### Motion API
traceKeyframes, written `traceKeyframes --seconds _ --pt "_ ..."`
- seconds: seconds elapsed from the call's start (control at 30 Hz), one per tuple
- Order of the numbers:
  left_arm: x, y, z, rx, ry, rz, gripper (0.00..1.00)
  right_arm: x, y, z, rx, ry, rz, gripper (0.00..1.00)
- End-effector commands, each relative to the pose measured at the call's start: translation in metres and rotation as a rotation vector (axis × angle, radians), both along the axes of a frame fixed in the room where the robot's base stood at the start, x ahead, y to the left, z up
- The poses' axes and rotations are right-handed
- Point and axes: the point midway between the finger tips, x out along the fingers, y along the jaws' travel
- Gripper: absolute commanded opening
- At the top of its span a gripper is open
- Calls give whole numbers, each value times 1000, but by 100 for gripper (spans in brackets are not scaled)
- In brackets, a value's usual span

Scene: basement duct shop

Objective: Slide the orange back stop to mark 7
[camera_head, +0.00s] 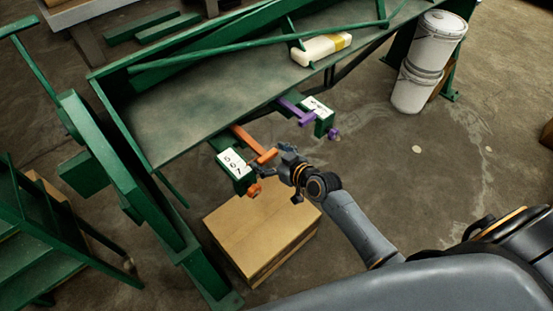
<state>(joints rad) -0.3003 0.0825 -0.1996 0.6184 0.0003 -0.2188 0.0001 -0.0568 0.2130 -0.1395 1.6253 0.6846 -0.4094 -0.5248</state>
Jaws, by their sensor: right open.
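The orange back stop (247,140) is a T-shaped bar sticking out from the front edge of the green machine. Its crosspiece lies beside a white number plate (233,162) marked 5, 6 and 7. I cannot tell exactly which mark it lines up with. An orange knob (254,190) sits below the plate. My right gripper (268,165) is open, close to the crosspiece's right end; I cannot tell whether they touch. My left gripper is out of view.
A purple stop (295,109) with its own white plate (317,105) and purple knob (333,134) is to the right. A cardboard box (260,232) stands on the floor below. White buckets (437,40) stand at upper right.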

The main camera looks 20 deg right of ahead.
Motion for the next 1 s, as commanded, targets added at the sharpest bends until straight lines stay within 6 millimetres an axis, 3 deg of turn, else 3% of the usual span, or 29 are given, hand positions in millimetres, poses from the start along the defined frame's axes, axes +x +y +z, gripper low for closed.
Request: traceKeyframes --seconds 0.53,0.73,1.0 --pt "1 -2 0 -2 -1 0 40 -88 -32 36 -3 4 1 91" --pt "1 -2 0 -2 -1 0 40 -102 -37 43 -2 3 0 91" --pt "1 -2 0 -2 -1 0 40 -103 -38 44 -1 3 -1 91"
